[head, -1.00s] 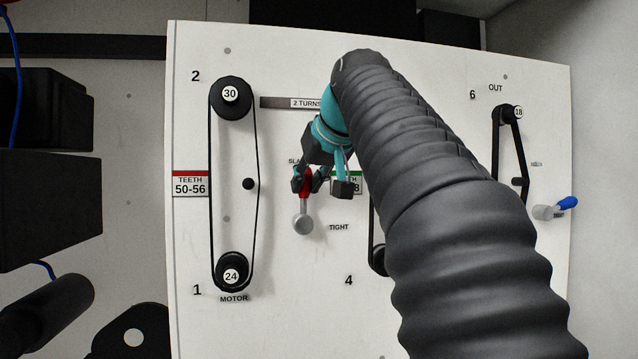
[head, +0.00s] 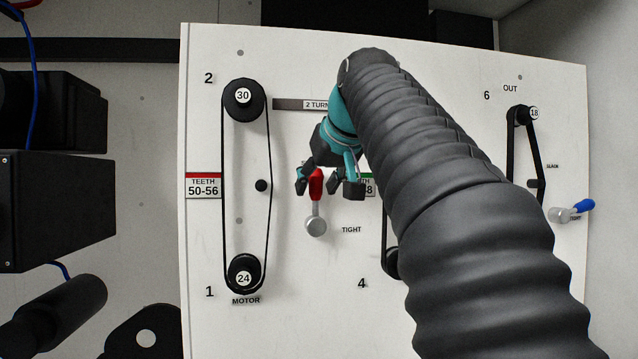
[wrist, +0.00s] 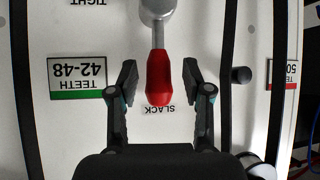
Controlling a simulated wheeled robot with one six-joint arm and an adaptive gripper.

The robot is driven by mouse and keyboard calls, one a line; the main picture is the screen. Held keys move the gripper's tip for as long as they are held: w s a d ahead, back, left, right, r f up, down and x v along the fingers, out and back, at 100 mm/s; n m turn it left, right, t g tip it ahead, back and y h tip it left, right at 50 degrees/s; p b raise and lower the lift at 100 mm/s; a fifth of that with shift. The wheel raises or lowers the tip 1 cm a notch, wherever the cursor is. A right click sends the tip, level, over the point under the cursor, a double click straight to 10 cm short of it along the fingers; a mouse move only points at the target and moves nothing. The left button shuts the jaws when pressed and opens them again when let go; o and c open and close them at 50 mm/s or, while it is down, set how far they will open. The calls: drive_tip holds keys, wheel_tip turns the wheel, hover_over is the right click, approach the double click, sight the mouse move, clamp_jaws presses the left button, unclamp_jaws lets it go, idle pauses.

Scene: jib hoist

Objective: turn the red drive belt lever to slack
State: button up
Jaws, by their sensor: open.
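The red drive belt lever (head: 316,184) has a red handle and a grey pivot on the white panel. Its handle points up in the head view. In the wrist view, which shows the panel upside down, the red handle (wrist: 159,78) ends right at the word SLACK (wrist: 158,110). TIGHT (head: 351,230) is printed to the lower right of the pivot. My gripper (head: 326,184) is open around the handle. In the wrist view my gripper's fingers (wrist: 160,82) stand one on each side of the handle, with a gap on both sides.
A belt (head: 225,190) runs around pulleys marked 30 and 24 left of the lever, with a small black idler (head: 261,185) beside it. A blue-handled lever (head: 583,206) is at the far right. My arm hides much of the panel's middle.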

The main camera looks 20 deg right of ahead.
drive_tip(key=v, duration=1.2)
drive_tip(key=shift+f, duration=0.1)
drive_tip(key=s+a+f+g, duration=0.1)
drive_tip(key=s+f, duration=0.4)
drive_tip(key=f, duration=1.2)
drive_tip(key=s+a+f+g, duration=0.2)
drive_tip(key=s+a+f, duration=0.2)
drive_tip(key=f, duration=1.3)
drive_tip(key=s+a+f+g, duration=0.2)
drive_tip(key=s+f, duration=0.3)
drive_tip(key=f, duration=1.2)
drive_tip(key=shift+s+a, duration=0.4)
drive_tip(key=shift+a, duration=0.15)
